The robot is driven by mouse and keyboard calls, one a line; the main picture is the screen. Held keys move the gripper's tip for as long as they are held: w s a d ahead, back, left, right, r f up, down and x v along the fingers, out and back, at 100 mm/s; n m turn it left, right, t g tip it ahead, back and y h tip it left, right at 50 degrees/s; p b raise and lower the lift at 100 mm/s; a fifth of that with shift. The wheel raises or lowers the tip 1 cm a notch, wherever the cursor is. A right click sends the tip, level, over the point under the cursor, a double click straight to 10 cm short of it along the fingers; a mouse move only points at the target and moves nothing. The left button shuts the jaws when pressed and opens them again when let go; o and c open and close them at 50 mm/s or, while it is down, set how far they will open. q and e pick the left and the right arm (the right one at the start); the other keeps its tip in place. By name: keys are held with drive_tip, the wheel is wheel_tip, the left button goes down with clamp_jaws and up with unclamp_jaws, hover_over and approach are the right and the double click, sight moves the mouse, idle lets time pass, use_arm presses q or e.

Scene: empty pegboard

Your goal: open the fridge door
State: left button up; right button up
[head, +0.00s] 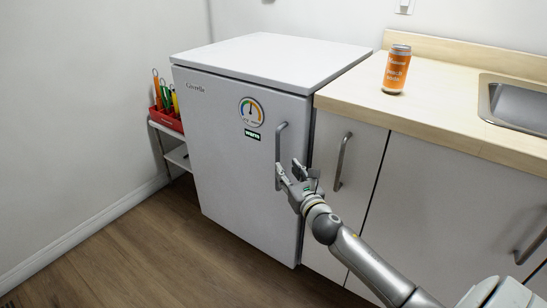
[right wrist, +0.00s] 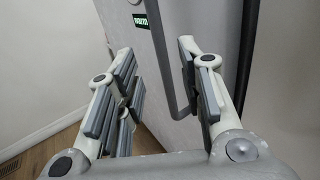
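The white fridge (head: 235,165) stands at the left end of the counter, and its door looks shut. A grey vertical bar handle (head: 279,140) is on the right side of the door. My right gripper (head: 288,170) is open at the lower end of this handle. In the right wrist view, the handle (right wrist: 162,50) runs between the spread fingers of the right gripper (right wrist: 158,58), close to the right finger. I cannot tell whether they touch. My left gripper is out of view.
A counter (head: 440,90) with an orange can (head: 396,70) and a sink (head: 515,105) adjoins the fridge on the right. Its cabinet has a similar handle (head: 342,162) near the gripper. A red tool caddy (head: 167,117) stands on the left. The floor (head: 165,250) in front is clear.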

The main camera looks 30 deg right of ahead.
sight(279, 158)
drive_tip(key=w, duration=0.3)
drive_tip(key=w+d+b, duration=0.1)
drive_tip(key=w, duration=0.4)
drive_tip(key=shift+w+d+f, duration=0.1)
drive_tip(key=shift+w+d, duration=0.25)
drive_tip(key=shift+d, duration=0.05)
drive_tip(key=shift+c, duration=0.2)
clamp_jaws()
